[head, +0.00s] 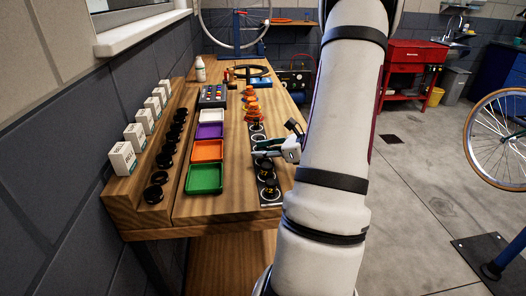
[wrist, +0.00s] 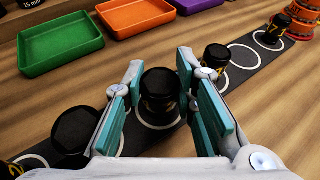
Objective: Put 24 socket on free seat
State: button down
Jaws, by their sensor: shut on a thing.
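My gripper (wrist: 160,72) is shut on a black socket (wrist: 160,92), with one teal-padded finger on each side. The held socket has a yellow number that I cannot read fully. It appears over a white ring on the dark strip (wrist: 187,104); I cannot tell whether it touches. Other black sockets stand on the strip: one at lower left (wrist: 78,130), one beyond the fingers (wrist: 215,57) and one farther back (wrist: 274,31). An empty white ring (wrist: 242,55) shows between the last two. In the head view my gripper (head: 264,150) is over the strip (head: 270,200).
Green (head: 205,179), orange (head: 208,151) and purple (head: 210,131) trays lie left of the strip. Orange stacked pieces (head: 253,109) stand at its far end. A wooden ledge (head: 128,189) with black round pieces and white boxes runs along the wall.

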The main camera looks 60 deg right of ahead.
jog(key=c, duration=1.3)
grip_release()
jog(key=shift+f, duration=0.15)
jog(key=shift+s+r, duration=0.1)
jog(key=shift+r, duration=0.2)
jog(key=p+v, duration=0.1)
jog(key=v, duration=1)
jog(key=shift+s+r, duration=0.1)
jog(key=shift+s, duration=0.25)
jog(key=w+a+r+n+g+y, duration=0.25)
jog(key=a+n, duration=0.25)
jog(key=a, duration=0.3)
jog(key=w+a+r+n+g+y, duration=0.1)
jog(key=w+a+r+n+g, duration=0.15)
jog(key=a+n, duration=0.45)
jog(key=w+a+r+n+g+y, duration=0.2)
jog(key=w+a+n+g, duration=0.1)
jog(key=a, duration=0.7)
jog(key=s+a+r+n+g+h, duration=0.2)
jog(key=s+a+n+h, duration=0.5)
jog(key=n, duration=1.2)
jog(key=s+a, duration=0.4)
jog(key=a, duration=0.2)
jog(key=shift+s+a+r+n+g, duration=0.2)
jog(key=shift+s+a+n+g, duration=0.1)
jog(key=shift+s+a+g, duration=0.1)
